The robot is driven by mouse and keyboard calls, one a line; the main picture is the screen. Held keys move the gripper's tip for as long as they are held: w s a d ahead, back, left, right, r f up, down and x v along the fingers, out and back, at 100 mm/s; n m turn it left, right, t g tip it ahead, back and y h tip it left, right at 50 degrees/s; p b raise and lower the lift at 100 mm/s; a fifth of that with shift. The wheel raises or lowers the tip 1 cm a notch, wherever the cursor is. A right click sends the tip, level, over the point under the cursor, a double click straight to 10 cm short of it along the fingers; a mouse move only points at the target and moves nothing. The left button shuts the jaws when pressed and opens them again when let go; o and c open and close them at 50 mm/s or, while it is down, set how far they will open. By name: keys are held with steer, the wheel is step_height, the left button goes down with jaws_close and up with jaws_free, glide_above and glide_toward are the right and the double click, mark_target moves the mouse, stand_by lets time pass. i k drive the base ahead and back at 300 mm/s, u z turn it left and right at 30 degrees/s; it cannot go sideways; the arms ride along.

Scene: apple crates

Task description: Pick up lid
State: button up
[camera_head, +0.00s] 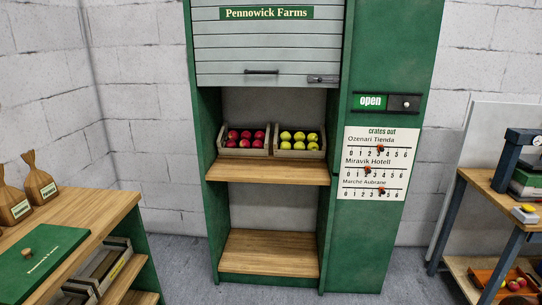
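A green lid (44,256) with a round wooden knob (27,253) and pale lettering lies flat on the wooden counter (118,208) at the lower left. Its left and lower parts run out of the frame. My gripper does not show in this view.
Two brown sacks (39,186) stand behind the lid. Wooden crates (118,262) sit under that counter. A green cabinet (380,250) ahead holds crates of red apples (246,139) and yellow apples (299,141) below a partly raised shutter (265,50). Grey floor (190,270) lies clear between.

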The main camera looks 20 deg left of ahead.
mark_target(25, 266)
steer(key=u, duration=0.55)
steer(key=i, duration=1.35)
steer(key=u, duration=2.2)
steer(key=i, duration=1.05)
steer(key=u, duration=1.15)
steer(key=i, duration=0.75)
steer(key=u, duration=0.1)
